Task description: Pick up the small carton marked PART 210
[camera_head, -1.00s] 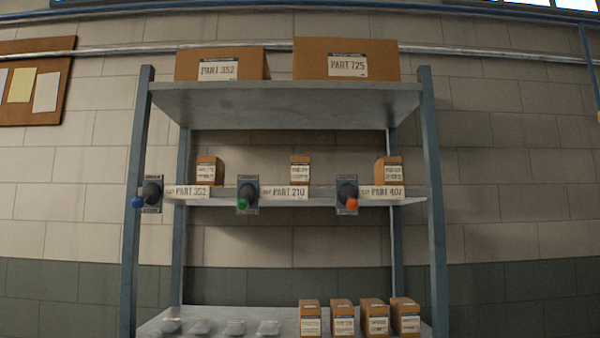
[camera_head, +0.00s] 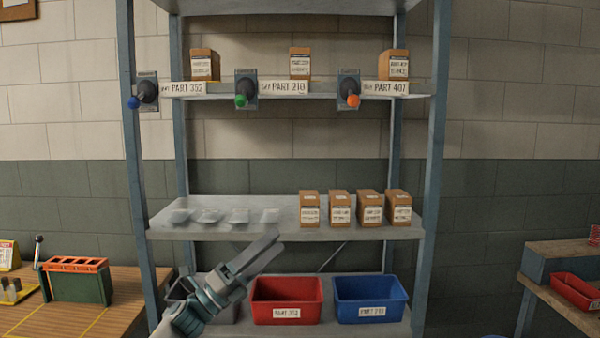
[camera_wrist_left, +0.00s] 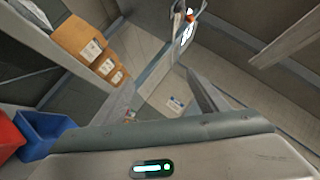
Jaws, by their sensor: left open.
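Three small brown cartons stand apart on the middle shelf (camera_head: 225,95). The centre carton (camera_head: 300,63) stands behind the shelf label PART 210 (camera_head: 289,87); its own print is too small to read. The other two cartons stand behind the PART 352 and PART 407 labels. My left gripper (camera_head: 277,246) is open and empty, in front of the lower shelf's front edge, well below the centre carton. Its two fingers also show in the left wrist view (camera_wrist_left: 162,100). My right gripper is not in view.
Knobs tipped blue, green (camera_head: 241,100) and orange (camera_head: 352,101) jut from the middle shelf front. Several cartons (camera_head: 340,212) and clear packs (camera_head: 239,216) sit on the lower shelf (camera_head: 285,234). Red (camera_head: 286,298) and blue bins (camera_head: 369,297) stand below. Rack posts (camera_head: 437,150) flank the shelves.

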